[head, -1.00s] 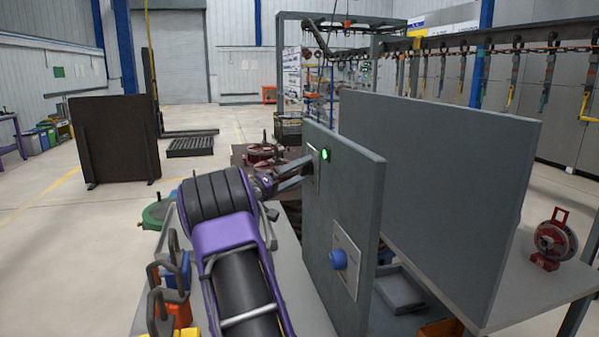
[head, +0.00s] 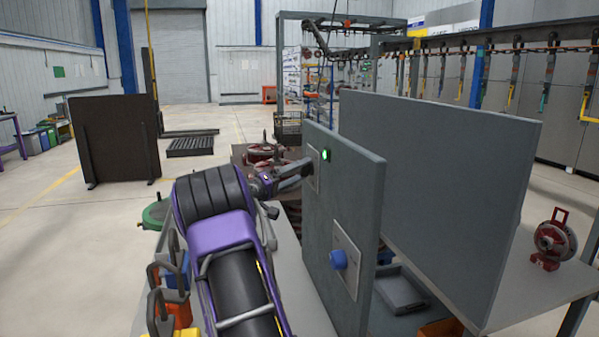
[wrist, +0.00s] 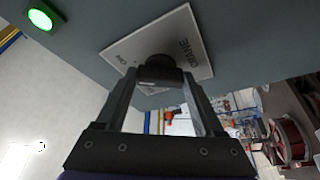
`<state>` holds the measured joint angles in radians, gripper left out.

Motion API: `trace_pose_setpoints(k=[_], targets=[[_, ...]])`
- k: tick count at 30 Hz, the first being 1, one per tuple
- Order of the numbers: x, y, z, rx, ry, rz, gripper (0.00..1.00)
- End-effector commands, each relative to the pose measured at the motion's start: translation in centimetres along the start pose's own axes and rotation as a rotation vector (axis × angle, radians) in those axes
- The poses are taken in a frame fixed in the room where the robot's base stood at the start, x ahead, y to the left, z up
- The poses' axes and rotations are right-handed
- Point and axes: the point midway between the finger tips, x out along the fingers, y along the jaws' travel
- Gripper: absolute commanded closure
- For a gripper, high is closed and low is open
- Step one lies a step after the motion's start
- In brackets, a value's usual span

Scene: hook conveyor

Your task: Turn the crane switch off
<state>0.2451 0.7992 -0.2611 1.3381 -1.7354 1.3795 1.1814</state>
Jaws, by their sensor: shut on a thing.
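The crane switch (wrist: 160,72) is a dark knob on a pale plate (wrist: 185,35) marked "CRANE", seen in the wrist view. The plate is fixed to a grey upright panel (head: 345,200). My gripper (head: 308,166) reaches the panel's left face in the head view, at the plate. In the wrist view my gripper (wrist: 160,85) has its two fingers on either side of the knob, shut on it. A green light (head: 325,155) glows beside the plate; it also shows in the wrist view (wrist: 41,18).
A blue knob (head: 338,259) on another plate sits lower on the same panel. A larger grey panel (head: 440,180) stands behind it. Padlocks (head: 160,310) hang or stand at the table's left edge. A red reel (head: 553,240) stands at right.

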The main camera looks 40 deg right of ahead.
Motion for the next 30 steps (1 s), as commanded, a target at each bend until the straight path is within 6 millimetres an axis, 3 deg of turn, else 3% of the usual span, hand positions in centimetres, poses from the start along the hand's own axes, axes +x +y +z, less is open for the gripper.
trace_pose_setpoints(k=[30], targets=[[0.16, 0.85, -0.5, -0.848, 0.0, -0.353, 0.86]])
